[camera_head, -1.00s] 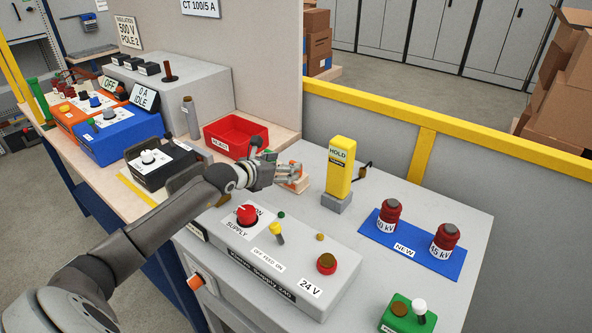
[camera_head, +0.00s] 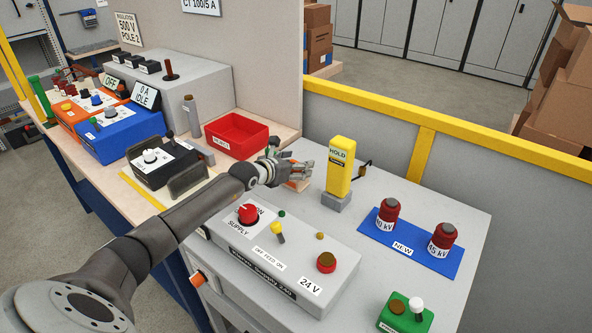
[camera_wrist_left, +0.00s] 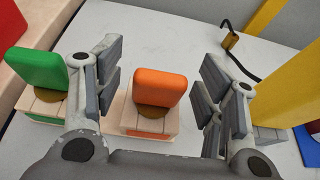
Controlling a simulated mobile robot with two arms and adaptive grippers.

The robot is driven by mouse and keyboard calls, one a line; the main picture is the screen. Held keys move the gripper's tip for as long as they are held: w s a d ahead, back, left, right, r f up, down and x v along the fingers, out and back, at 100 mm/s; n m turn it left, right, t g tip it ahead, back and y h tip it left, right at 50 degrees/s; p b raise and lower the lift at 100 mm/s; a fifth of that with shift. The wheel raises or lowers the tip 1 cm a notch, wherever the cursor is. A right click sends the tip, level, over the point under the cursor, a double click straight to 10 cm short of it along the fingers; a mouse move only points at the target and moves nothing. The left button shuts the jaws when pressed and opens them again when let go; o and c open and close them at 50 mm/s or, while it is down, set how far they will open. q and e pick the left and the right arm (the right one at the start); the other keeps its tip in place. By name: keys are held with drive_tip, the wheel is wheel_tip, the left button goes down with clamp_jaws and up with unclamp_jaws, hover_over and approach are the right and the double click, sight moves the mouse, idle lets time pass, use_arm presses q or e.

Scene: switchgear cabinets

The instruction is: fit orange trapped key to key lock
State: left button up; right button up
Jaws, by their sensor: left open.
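The orange trapped key (camera_wrist_left: 154,88) stands upright on a pale block (camera_wrist_left: 150,121) in the left wrist view, between the two fingers of my left gripper (camera_wrist_left: 162,90). The fingers are open, with a gap on each side of the key. In the head view my left gripper (camera_head: 299,172) hides most of the key and block. A green key (camera_wrist_left: 37,70) on a similar block sits left of the left finger. I cannot make out the key lock with certainty. My right gripper is in neither view.
The yellow HOLD post (camera_head: 340,168) stands just right of the gripper. The red reject bin (camera_head: 237,135) is behind and left. The grey supply box (camera_head: 285,255) with knobs lies in front. A blue mat (camera_head: 413,245) with two red insulators is at right.

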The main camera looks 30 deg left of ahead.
use_arm(q)
drive_tip(key=c, duration=1.1)
drive_tip(key=shift+c, duration=0.2)
drive_tip(key=shift+r, duration=0.1)
